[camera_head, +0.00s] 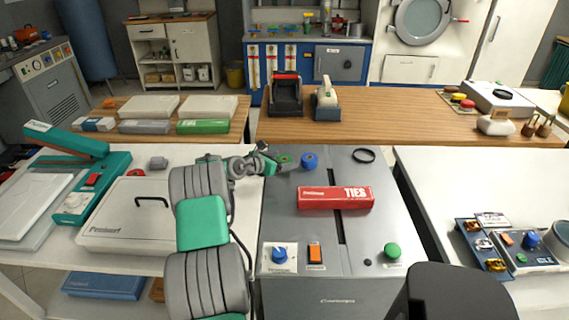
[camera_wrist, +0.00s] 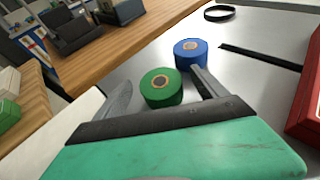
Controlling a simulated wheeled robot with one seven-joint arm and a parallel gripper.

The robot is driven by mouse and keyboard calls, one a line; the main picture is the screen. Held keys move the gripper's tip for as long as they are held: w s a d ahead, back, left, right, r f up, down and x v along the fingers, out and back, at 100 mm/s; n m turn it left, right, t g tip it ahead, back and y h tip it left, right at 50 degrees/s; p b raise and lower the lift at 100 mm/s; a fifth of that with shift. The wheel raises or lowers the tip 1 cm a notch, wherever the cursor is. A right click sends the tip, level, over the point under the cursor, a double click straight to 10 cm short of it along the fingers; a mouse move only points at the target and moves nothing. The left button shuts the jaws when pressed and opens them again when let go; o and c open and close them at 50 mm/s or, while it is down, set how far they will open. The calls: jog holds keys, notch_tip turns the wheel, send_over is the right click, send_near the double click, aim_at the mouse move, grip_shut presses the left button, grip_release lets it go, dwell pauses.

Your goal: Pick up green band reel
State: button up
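The green band reel (camera_wrist: 161,87) lies flat on the grey machine top in the wrist view, just ahead of and between my gripper's two fingers. In the head view the green reel (camera_head: 284,160) is small and partly hidden by my gripper (camera_head: 271,160). My gripper (camera_wrist: 165,88) is open, with one finger left of the green reel and the other right of it. The right finger is close to a blue reel (camera_wrist: 190,53), which stands just behind and right of the green one. I cannot tell whether either finger touches a reel.
A red TIES box (camera_head: 335,198) lies on the grey machine (camera_head: 300,228), right of the reels. A black ring (camera_head: 363,155) lies farther back. A dark slot runs along the machine top. The white table (camera_head: 470,185) stands at right, and a white case (camera_head: 130,220) is at left.

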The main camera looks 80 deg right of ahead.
jog(key=c, duration=1.3)
jog(key=shift+c, duration=0.8)
